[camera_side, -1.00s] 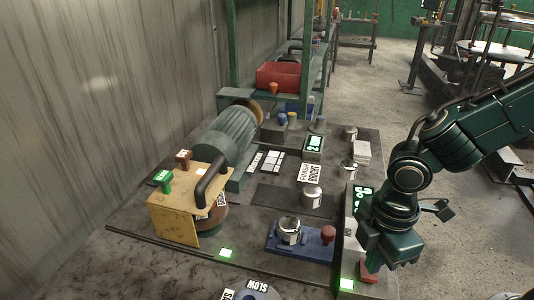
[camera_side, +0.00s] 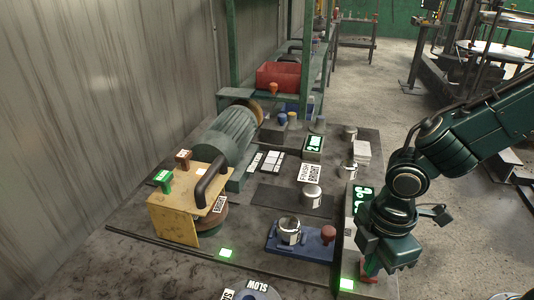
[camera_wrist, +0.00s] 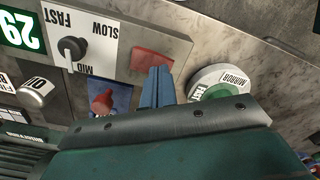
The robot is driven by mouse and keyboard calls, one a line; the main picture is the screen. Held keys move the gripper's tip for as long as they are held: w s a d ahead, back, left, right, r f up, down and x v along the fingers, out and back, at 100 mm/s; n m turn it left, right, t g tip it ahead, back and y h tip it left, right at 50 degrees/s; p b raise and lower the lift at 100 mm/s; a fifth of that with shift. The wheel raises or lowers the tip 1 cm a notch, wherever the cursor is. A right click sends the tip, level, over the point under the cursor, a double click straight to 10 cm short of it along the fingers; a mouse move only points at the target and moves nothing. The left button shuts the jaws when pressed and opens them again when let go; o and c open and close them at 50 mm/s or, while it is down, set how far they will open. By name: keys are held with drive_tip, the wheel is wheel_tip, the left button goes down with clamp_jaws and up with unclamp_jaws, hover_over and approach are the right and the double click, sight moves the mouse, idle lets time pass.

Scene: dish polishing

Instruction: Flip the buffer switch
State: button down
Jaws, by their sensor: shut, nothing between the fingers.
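The control box (camera_side: 349,235) stands at the right front of the bench, with a green display on it. In the wrist view it carries a dial (camera_wrist: 72,46) marked FAST, MID and SLOW. Beside the dial is a red switch paddle (camera_wrist: 150,61). In the side view the red paddle (camera_side: 369,267) shows just under my gripper, partly hidden by it. My gripper (camera_wrist: 157,85) is shut and empty, its fingertips close to the paddle in the wrist view. I cannot tell whether they touch it. The green buffer motor (camera_side: 226,135) sits at the back left.
A blue fixture (camera_side: 300,240) with a metal cup (camera_side: 289,230) and red knob (camera_side: 328,233) lies left of the control box. A yellow guard (camera_side: 172,216) with a black handle stands farther left.

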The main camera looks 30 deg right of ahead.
drive_tip(key=shift+f, duration=0.35)
drive_tip(key=shift+r, duration=0.1)
idle(0.3)
drive_tip(key=shift+r, duration=3.45)
drive_tip(key=shift+d+r, duration=0.1)
drive_tip(key=s+d+r+m+t, duration=0.2)
drive_tip(key=s+d+r+m, duration=0.1)
drive_tip(key=d+r+m, duration=0.2)
drive_tip(key=s+d+r+m+t, duration=0.3)
drive_tip(key=d+r+m, duration=0.2)
drive_tip(key=d+m, duration=0.5)
drive_tip(key=shift+s+d+r+t, duration=0.3)
drive_tip(key=shift+d+r, duration=0.05)
